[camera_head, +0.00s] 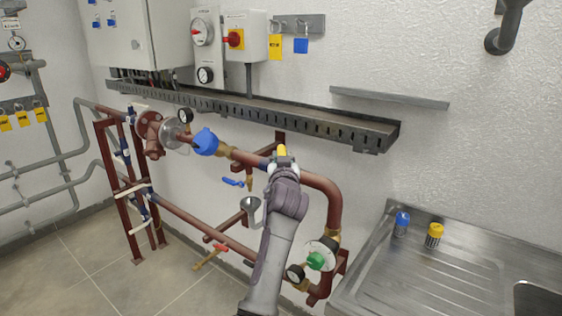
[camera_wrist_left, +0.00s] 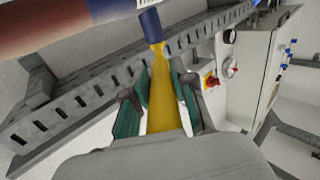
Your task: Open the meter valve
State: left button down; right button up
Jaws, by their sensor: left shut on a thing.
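The pipe run (camera_head: 325,190) is red-brown and crosses the wall, with a blue round meter-like fitting (camera_head: 205,142) on it. A yellow valve lever (camera_head: 282,150) shows at the tip of my left gripper (camera_head: 283,161). In the left wrist view the lever (camera_wrist_left: 161,85) lies between the two green-padded fingers of my left gripper (camera_wrist_left: 160,98), which is shut on it. A dark blue piece (camera_wrist_left: 150,25) shows at the lever's far end, near the pipe. The gripper hides the valve body in the head view. My right gripper is not in view.
A grey cable tray (camera_head: 270,112) runs along the wall above the pipe. A steel sink top (camera_head: 450,280) stands at right. The floor (camera_head: 110,245) at left is clear.

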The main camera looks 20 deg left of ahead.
aim_at(283, 154)
pick_arm(q)
jog(key=c, duration=0.9)
grip_release()
jog(key=shift+w+d, duration=0.1)
jog(key=shift+d, duration=0.1)
jog(key=shift+c, duration=0.2)
jog(key=shift+a+r, duration=0.15)
jog(key=shift+r, duration=0.15)
notch_tip(283, 154, up, 10)
jog(key=shift+f, duration=0.25)
